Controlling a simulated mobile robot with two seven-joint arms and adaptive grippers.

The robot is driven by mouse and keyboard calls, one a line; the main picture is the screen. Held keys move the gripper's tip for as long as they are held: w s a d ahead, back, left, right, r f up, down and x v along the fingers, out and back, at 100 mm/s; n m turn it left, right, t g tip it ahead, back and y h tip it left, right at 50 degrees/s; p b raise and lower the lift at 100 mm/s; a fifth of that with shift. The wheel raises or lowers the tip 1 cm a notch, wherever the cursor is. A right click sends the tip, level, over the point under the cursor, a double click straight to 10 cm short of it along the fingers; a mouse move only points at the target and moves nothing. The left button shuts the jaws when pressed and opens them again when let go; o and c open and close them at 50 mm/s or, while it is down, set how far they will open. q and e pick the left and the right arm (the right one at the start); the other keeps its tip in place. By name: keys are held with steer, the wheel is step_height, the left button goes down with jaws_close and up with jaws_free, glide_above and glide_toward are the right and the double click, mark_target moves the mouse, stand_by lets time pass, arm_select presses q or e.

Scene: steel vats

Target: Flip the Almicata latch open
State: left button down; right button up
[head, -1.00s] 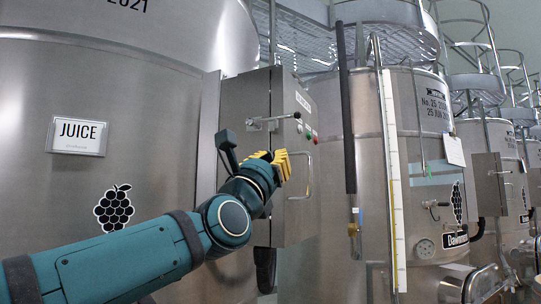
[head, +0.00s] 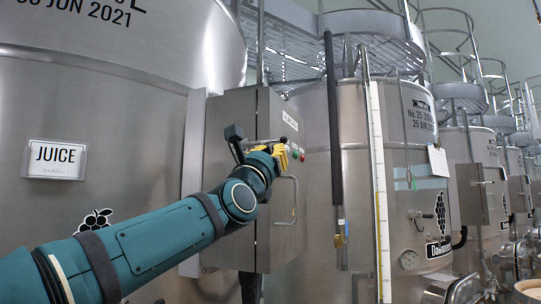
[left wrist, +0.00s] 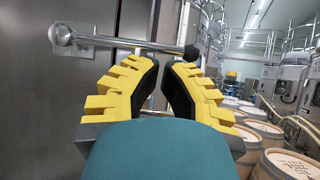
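The latch (head: 258,141) is a metal bar with a dark knob, on the front of a steel cabinet (head: 240,116) between two vats. In the left wrist view the latch bar (left wrist: 120,42) runs across, with a round metal end at left and a black knob at right, just past my fingertips. My left gripper (head: 281,155) has yellow fingers and hides part of the latch in the head view. In the left wrist view its fingers (left wrist: 166,64) stand apart with nothing between them. I cannot tell whether they touch the bar. My right gripper is not in view.
A vertical door handle (head: 293,200) is below the latch, and buttons (head: 298,151) sit near it on the cabinet. A large vat (head: 110,110) with a JUICE sign (head: 54,159) stands at left. Several barrels (left wrist: 262,130) show at right in the left wrist view.

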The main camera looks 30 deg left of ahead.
mark_target(268, 121)
arm_select(q)
steer(key=shift+r+n+y, duration=0.15)
steer(key=shift+n+y, duration=0.15)
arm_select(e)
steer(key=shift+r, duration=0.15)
